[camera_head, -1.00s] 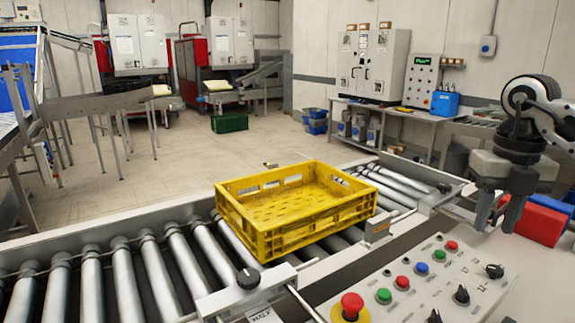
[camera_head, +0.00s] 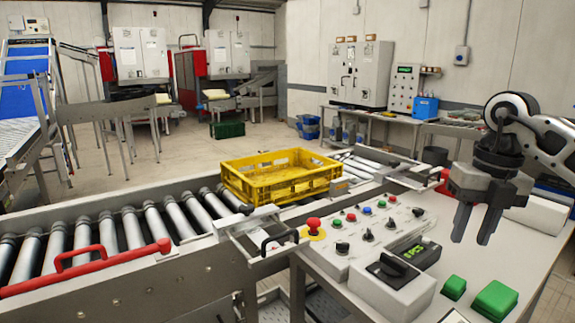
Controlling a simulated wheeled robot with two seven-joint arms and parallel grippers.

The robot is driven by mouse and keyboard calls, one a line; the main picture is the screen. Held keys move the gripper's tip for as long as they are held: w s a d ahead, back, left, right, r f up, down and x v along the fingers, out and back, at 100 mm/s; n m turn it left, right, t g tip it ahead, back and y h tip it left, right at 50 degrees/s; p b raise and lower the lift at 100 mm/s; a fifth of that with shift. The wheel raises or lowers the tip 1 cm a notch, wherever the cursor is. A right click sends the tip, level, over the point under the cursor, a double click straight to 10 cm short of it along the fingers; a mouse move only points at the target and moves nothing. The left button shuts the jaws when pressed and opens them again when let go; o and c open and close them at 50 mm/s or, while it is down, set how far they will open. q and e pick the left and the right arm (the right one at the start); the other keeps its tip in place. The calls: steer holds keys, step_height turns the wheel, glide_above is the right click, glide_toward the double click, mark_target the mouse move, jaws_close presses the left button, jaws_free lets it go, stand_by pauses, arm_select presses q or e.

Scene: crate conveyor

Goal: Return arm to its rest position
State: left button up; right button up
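My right arm (camera_head: 550,135) comes in from the right edge. Its gripper (camera_head: 473,225) hangs fingers down above the right side of the control table, clear of the things below it. The two dark fingers are a little apart with nothing seen between them. My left gripper is not in view.
A yellow crate (camera_head: 290,188) sits on the roller conveyor (camera_head: 133,228) left of the gripper. A control panel (camera_head: 373,232) with coloured buttons, a device with a green display (camera_head: 417,252) and green blocks (camera_head: 494,300) are on the table. Red handles (camera_head: 85,265) edge the conveyor.

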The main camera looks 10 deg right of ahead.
steer(key=w+a+f+n+g+y, duration=0.1)
steer(key=a+f+n+y, duration=0.15)
steer(key=a+f, duration=0.45)
steer(key=a+f+n+y, duration=0.15)
steer(key=a+y, duration=0.25)
steer(key=a, duration=0.7)
steer(key=s+a+m+t+y, duration=0.35)
steer(key=a+m+y, duration=0.35)
steer(key=a+y, duration=0.65)
steer(key=d+f+m+t+h, duration=0.3)
steer(key=f+m+t+h, duration=0.4)
steer(key=m, duration=0.4)
steer(key=d+f+m+t+h, duration=0.3)
steer(key=f+m+t+h, duration=0.35)
steer(key=m, duration=0.35)
steer(key=s+d+f+m+g+h, duration=0.2)
steer(key=s+f+m+g, duration=0.1)
steer(key=s+f, duration=0.3)
steer(key=s+d+f+m+g+h, duration=0.3)
steer(key=s+f, duration=0.4)
steer(key=f, duration=0.2)
steer(key=shift+s+m, duration=0.25)
steer(key=shift+m, duration=0.15)
